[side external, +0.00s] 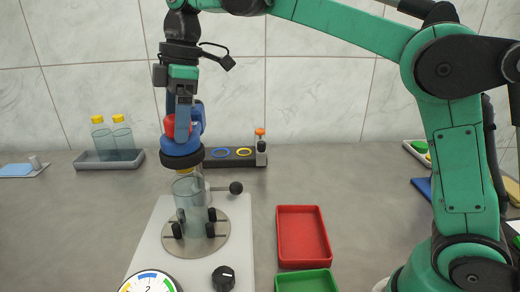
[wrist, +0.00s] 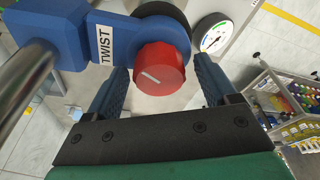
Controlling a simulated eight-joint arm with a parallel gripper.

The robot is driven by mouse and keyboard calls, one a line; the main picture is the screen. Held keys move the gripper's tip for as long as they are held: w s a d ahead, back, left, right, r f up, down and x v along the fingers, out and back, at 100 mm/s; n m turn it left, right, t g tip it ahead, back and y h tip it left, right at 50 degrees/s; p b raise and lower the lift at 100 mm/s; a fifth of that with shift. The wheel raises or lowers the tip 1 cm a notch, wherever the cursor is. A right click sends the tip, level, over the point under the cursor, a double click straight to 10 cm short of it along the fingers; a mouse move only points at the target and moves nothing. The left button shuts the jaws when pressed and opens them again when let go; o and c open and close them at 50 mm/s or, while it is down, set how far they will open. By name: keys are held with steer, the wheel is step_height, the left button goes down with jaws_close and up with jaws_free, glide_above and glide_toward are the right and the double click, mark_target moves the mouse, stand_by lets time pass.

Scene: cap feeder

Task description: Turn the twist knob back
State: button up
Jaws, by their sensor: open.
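The red twist knob (wrist: 160,72) has a white line on its face and sits on a blue housing (wrist: 75,38) labelled TWIST in the wrist view. In the side view the red knob (side external: 170,124) is partly hidden behind my finger, and the housing has a dark ring (side external: 182,161) at its bottom. My gripper (wrist: 159,68) is open, with one finger on each side of the knob; a gap shows on both sides. It also shows in the side view (side external: 183,120). A clear bottle (side external: 188,207) stands upright below the ring, with a bit of yellow at its top.
The bottle stands among black clamps on a round plate (side external: 217,233) on a white base. A dial gauge (side external: 150,285) and a black knob (side external: 223,278) are in front. Red (side external: 303,260) and green (side external: 306,281) trays lie right. Yellow-capped bottles stand in a grey tray (side external: 109,162) at left.

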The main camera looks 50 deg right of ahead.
mark_target(171, 118)
steer(key=m, duration=0.4)
steer(key=shift+t, duration=0.3)
steer(key=m+h, duration=0.1)
steer(key=m, duration=0.3)
steer(key=shift+t, duration=0.3)
steer(key=shift+c, duration=0.2)
jaws_close()
steer(key=n, duration=0.5)
steer(key=shift+g+y, duration=0.4)
steer(key=shift+o, duration=1.4)
jaws_free()
steer(key=shift+n, duration=0.3)
steer(key=shift+r, duration=0.1)
steer(key=shift+r, duration=1.95)
